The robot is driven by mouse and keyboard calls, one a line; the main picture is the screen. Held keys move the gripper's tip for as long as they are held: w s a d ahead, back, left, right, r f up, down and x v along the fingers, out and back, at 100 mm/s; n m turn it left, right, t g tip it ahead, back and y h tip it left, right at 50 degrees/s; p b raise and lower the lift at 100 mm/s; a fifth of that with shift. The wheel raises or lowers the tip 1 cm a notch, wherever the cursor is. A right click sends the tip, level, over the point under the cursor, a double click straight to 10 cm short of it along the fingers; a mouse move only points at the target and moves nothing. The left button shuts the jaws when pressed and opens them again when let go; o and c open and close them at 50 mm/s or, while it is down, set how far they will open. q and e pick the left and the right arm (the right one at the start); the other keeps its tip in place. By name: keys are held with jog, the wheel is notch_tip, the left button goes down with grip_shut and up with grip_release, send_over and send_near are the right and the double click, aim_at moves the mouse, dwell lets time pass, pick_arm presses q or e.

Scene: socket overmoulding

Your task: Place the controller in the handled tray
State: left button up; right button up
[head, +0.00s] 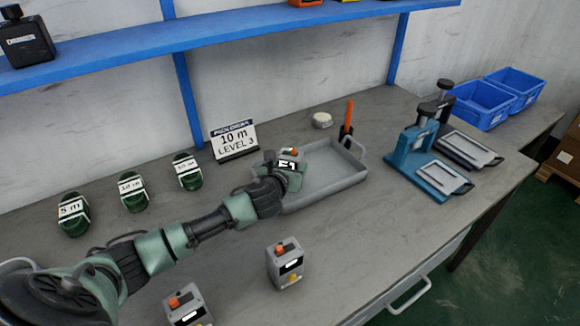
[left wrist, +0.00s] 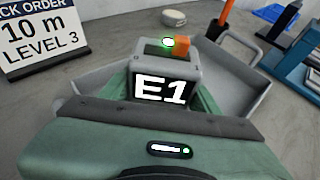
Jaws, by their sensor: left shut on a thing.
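The controller (head: 291,157), a grey box with an orange button, is held by my left gripper (head: 285,175). In the left wrist view the controller (left wrist: 165,72) shows a black "E1" label and a lit green spot, with the gripper shut around it. The grey handled tray (head: 336,166) lies on the bench; the controller appears at or over its left end. Whether the controller touches the tray floor cannot be told. The tray also shows behind it in the left wrist view (left wrist: 236,70). My right gripper is not in view.
Two similar boxes, one (head: 285,266) and another (head: 186,306), stand at the bench front. A pick order sign (head: 234,140) reads "10 m LEVEL 3". Green labelled coils (head: 134,192) stand left. A blue press (head: 420,160) stands right of the tray. Most of the tray is empty.

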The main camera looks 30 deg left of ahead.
pick_arm(q)
jog(key=shift+f, duration=0.1)
jog(key=o, duration=1.5)
jog(key=shift+c, duration=0.2)
jog(key=shift+r, duration=0.2)
jog(key=v, duration=1.2)
jog(key=shift+p, duration=0.35)
